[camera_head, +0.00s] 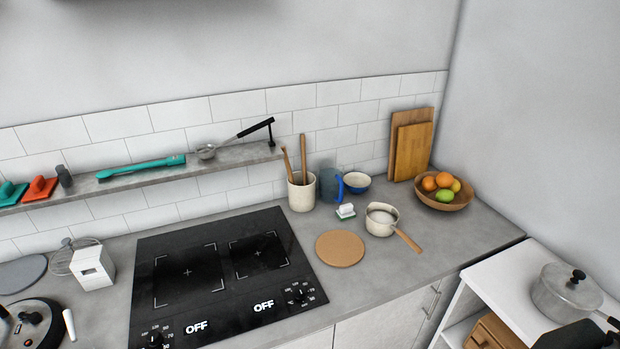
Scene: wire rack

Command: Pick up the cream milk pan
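The cream milk pan (378,229) stands upright on the grey counter, right of the cooktop. Its wooden handle (409,240) points toward the front right. The pan's open top faces up, and its inside looks pale. Neither of my grippers shows in the head view, so nothing is seen touching the pan.
A round cork-coloured mat (340,249) lies left of the pan. A fruit bowl (443,199) is right. The counter in front is clear.

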